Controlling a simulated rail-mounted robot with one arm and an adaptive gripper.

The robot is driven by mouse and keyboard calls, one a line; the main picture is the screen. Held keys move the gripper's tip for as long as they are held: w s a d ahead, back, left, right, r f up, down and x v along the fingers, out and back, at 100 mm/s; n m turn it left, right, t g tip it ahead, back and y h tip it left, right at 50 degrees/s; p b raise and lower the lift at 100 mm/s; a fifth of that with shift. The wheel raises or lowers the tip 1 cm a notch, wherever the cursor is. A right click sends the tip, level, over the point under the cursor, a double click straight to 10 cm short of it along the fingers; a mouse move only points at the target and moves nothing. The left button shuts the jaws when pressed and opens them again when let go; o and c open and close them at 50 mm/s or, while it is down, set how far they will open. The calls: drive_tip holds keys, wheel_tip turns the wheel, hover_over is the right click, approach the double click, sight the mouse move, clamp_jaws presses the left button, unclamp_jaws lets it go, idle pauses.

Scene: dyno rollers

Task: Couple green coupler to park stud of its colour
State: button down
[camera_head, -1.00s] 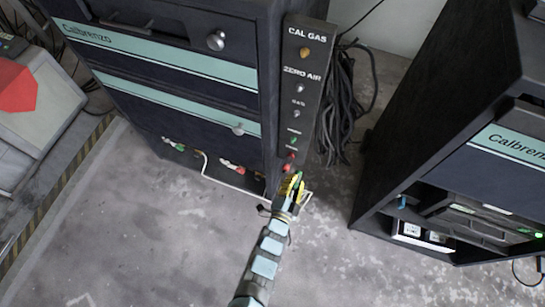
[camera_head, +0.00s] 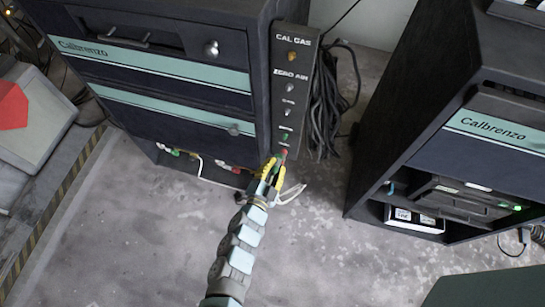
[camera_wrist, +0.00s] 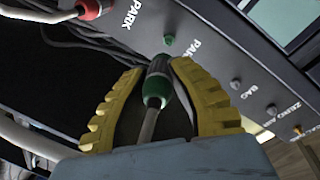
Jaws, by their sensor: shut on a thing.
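In the wrist view, the green coupler (camera_wrist: 157,88) has a dark tip and a grey hose running back between my fingers. My gripper (camera_wrist: 158,98) is shut on it, with a ribbed yellow finger on each side. The coupler's tip points at the green park stud (camera_wrist: 168,40) on the dark panel; a small gap shows between them. In the head view, my gripper (camera_head: 276,174) is at the panel's lower end, just below the green park stud (camera_head: 284,136). The held coupler is hard to make out there.
A red coupler (camera_wrist: 88,8) with a pale hose sits at the neighbouring PARK label in the wrist view. The panel (camera_head: 294,80) carries further studs above. Black cables (camera_head: 328,105) hang beside it. A second cabinet (camera_head: 420,130) stands at the right; open floor lies between.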

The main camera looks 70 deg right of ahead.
drive_tip(key=shift+w+d+b, duration=0.15)
drive_tip(key=shift+d+b, duration=0.2)
drive_tip(key=shift+d, duration=1.05)
drive_tip(key=shift+w+d+b, duration=0.15)
drive_tip(key=shift+d+b, duration=0.15)
drive_tip(key=shift+d, duration=1.05)
drive_tip(key=shift+a+n, duration=0.15)
drive_tip(key=shift+n, duration=0.25)
drive_tip(key=shift+w+d+b, duration=0.1)
drive_tip(key=shift+d+b, duration=0.8)
drive_tip(key=shift+b, duration=0.3)
drive_tip(key=c, duration=1)
unclamp_jaws()
drive_tip(key=a, duration=1.2)
drive_tip(key=shift+s+r, duration=0.2)
drive_tip(key=shift+r, duration=0.2)
